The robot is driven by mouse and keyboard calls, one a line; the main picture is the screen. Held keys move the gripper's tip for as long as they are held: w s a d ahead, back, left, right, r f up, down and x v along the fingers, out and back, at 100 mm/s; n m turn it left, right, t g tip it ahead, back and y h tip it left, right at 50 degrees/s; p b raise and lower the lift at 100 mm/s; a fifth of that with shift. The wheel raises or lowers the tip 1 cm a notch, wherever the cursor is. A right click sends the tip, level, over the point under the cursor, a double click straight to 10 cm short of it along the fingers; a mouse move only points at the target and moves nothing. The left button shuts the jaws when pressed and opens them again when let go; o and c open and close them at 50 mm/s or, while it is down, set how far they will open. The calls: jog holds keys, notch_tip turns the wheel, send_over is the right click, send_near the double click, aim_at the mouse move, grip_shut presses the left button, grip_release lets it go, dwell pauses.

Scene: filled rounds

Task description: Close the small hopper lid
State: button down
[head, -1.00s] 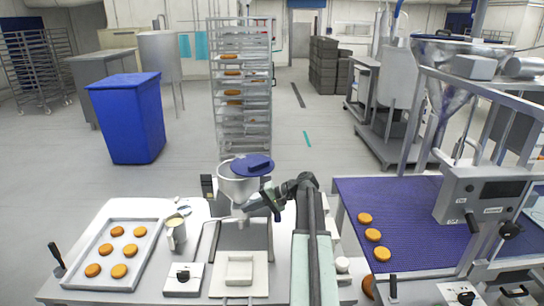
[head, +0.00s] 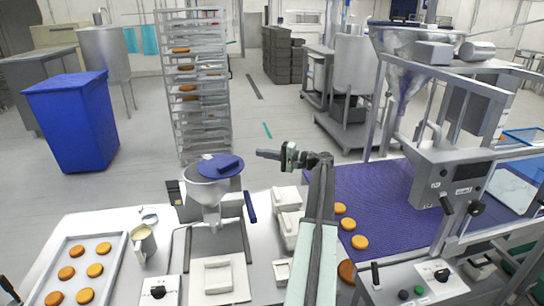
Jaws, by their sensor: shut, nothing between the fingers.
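The small metal hopper (head: 206,190) stands on a machine at the front centre in the head view. Part of the pale rim shows at the left. I cannot tell whether the lid sits fully flat. My gripper (head: 259,154) is shut and empty, to the right of the lid and apart from it in the picture. Its dark fingers point left.
A blue lever (head: 250,207) sticks up right of the hopper. White blocks (head: 287,200) lie beside it. A cup (head: 143,241) and a tray (head: 112,244) of round cakes are at left. A purple conveyor (head: 385,185) is at right, with a tall rack (head: 200,130) behind.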

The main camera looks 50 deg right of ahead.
jog(key=a, duration=0.1)
jog(key=w+a, duration=0.1)
jog(key=a, duration=0.1)
jog(key=w+a, duration=0.1)
jog(key=a, duration=0.1)
jog(key=shift+w, duration=0.1)
